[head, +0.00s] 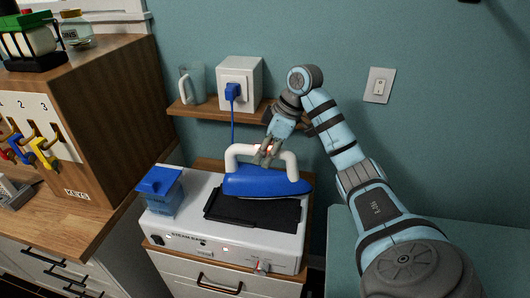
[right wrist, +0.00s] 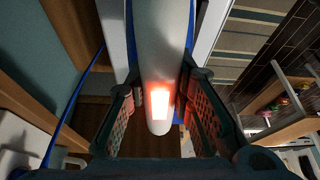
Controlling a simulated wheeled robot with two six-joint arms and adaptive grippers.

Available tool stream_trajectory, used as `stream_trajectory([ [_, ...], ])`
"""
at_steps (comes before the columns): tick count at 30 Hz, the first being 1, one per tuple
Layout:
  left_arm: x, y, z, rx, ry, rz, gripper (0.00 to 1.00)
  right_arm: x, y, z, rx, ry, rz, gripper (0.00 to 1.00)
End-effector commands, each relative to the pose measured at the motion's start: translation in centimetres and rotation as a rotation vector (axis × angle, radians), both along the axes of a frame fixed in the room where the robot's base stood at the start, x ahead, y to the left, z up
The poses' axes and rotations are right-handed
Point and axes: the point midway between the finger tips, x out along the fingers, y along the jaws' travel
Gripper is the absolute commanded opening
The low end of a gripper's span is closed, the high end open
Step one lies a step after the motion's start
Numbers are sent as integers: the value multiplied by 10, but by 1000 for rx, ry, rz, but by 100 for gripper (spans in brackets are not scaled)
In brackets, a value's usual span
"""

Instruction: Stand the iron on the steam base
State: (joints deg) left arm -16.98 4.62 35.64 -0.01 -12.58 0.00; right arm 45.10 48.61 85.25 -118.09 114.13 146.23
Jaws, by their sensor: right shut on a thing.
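The iron (head: 262,185) has a blue body and a white handle. It is at the back of the white steam base (head: 220,237), by the rear edge of the black pad (head: 255,210) on top. Whether it touches the pad or hangs just above it, I cannot tell. My right gripper (head: 266,158) is shut on the iron's handle from above. In the right wrist view, the white handle (right wrist: 160,45), with a glowing red light, runs between the two fingers. My left gripper is not in view.
A blue tank (head: 160,190) stands on the base's left end. A blue cord (head: 232,125) runs from a white outlet box (head: 240,75) down behind the iron. A wooden shelf (head: 183,110) with a glass jug (head: 194,85) is above. A wooden cabinet (head: 115,95) stands left.

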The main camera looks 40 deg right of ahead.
Motion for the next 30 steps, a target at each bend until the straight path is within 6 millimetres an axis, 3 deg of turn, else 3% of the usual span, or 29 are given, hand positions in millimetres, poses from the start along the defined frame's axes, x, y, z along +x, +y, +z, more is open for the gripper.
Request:
stream_trajectory([
  [9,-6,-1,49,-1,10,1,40,29,32,-1,0,1,-74,0],
  [13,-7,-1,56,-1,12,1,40,36,41,-8,-5,2,-102,0],
  [17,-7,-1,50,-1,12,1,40,37,43,-17,-6,2,-107,0],
  [30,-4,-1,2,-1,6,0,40,37,43,-64,-7,4,-105,0],
])
